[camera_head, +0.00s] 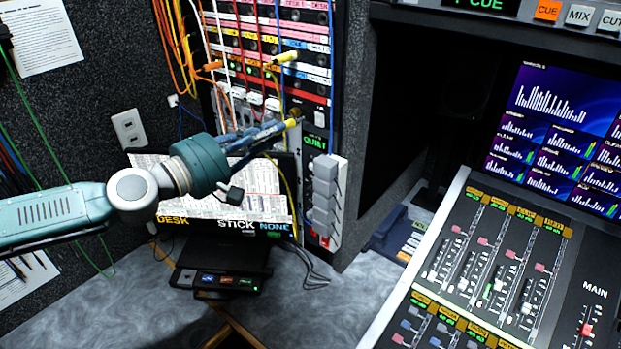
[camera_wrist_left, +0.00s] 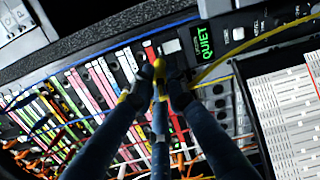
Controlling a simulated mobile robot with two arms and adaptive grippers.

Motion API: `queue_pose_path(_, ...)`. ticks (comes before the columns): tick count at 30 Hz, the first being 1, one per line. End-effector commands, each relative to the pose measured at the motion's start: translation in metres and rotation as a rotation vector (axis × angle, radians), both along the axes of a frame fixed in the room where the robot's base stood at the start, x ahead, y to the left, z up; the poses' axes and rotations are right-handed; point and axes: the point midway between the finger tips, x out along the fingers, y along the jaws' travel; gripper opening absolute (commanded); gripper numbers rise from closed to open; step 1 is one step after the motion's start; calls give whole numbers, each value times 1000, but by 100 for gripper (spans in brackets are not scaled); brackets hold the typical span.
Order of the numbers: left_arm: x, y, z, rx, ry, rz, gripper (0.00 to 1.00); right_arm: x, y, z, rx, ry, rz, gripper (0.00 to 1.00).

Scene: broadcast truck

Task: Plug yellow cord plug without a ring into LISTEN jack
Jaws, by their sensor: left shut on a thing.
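My left gripper (camera_head: 284,126) is at the lower right of the patch panel, its fingers pointing right. It is shut on a yellow plug (camera_head: 292,122), and the plug's end shows just past the fingertips, close to the panel face. In the left wrist view the yellow plug (camera_wrist_left: 159,72) sits between the fingertips, and a yellow cord (camera_wrist_left: 245,46) runs off to the right. I cannot tell whether this plug has a ring. Another yellow plug (camera_head: 286,57) sits higher at the panel. I cannot read a LISTEN label, and the fingers hide part of the panel. My right gripper is not in view.
The patch panel (camera_head: 308,72) holds rows of coloured strips with orange, white, red and blue cords hanging in front. A lit QUIET sign (camera_head: 313,143) is beside the gripper, above grey switches (camera_head: 325,185). A screen labelled DESK, STICK, NONE (camera_head: 236,224) stands below. The mixing console is right.

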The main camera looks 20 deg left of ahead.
Motion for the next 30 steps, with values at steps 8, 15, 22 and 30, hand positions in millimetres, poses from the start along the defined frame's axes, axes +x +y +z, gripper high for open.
queue_pose_path(8,4,55,41,40,-17,82,0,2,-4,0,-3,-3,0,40)
queue_pose_path(15,4,61,44,41,-17,91,0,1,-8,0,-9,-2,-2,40)
queue_pose_path(22,3,60,45,54,-21,90,0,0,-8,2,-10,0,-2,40)
queue_pose_path(30,11,58,50,77,-31,90,0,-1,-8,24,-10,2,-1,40)
